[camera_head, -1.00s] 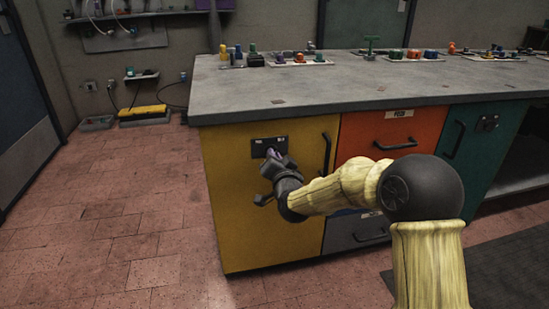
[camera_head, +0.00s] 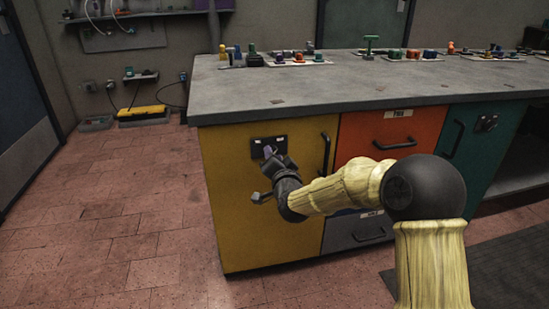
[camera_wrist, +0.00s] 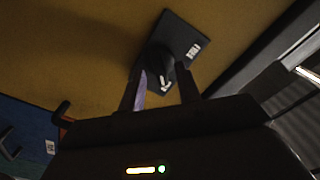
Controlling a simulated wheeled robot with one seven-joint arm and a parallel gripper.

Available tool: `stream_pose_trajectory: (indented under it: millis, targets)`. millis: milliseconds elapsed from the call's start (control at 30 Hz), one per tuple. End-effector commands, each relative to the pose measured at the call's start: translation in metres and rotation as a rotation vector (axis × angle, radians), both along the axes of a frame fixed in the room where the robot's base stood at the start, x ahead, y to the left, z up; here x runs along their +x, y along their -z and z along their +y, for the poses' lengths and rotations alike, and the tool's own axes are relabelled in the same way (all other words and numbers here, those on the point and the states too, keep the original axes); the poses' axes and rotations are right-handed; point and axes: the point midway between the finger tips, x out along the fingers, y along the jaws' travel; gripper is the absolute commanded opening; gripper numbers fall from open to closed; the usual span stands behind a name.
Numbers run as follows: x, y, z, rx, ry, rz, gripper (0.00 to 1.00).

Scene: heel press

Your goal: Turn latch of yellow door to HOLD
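The yellow door (camera_head: 230,220) is closed at the left end of the bench. Its latch is a black knob (camera_wrist: 160,62) on a dark plate (camera_head: 257,148) near the door's top; the plate looks tilted in the wrist view (camera_wrist: 181,36). Pale lettering (camera_wrist: 194,50) shows at one edge of the plate, too small to read surely. My gripper (camera_wrist: 162,75) is at the latch, one finger on each side of the knob, and appears shut on it. A pale mark (camera_wrist: 164,88) shows on the knob's near end. In the head view my gripper (camera_head: 271,153) hides most of the knob.
A black bar handle (camera_head: 326,153) stands out just right of the latch. An orange drawer (camera_head: 375,135) and a teal door (camera_head: 480,160) lie further right. The grey bench top (camera_head: 300,95) overhangs above. The tiled floor at left is clear.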

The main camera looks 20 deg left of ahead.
Motion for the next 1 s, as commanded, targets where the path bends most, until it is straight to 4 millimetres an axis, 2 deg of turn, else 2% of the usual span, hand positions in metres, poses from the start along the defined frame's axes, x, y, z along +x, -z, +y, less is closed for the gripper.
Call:
stream_pose_trajectory:
  millis: [200, 367, 1000]
  targets:
    - [-0.001, -0.001, 0.0, 0.0, -0.001, -0.001, 0.34]
    - [-0.01, -0.002, -0.006, -0.001, -0.001, -0.002, 0.34]
    - [-0.092, -0.002, -0.056, -0.002, -0.001, 0.001, 0.34]
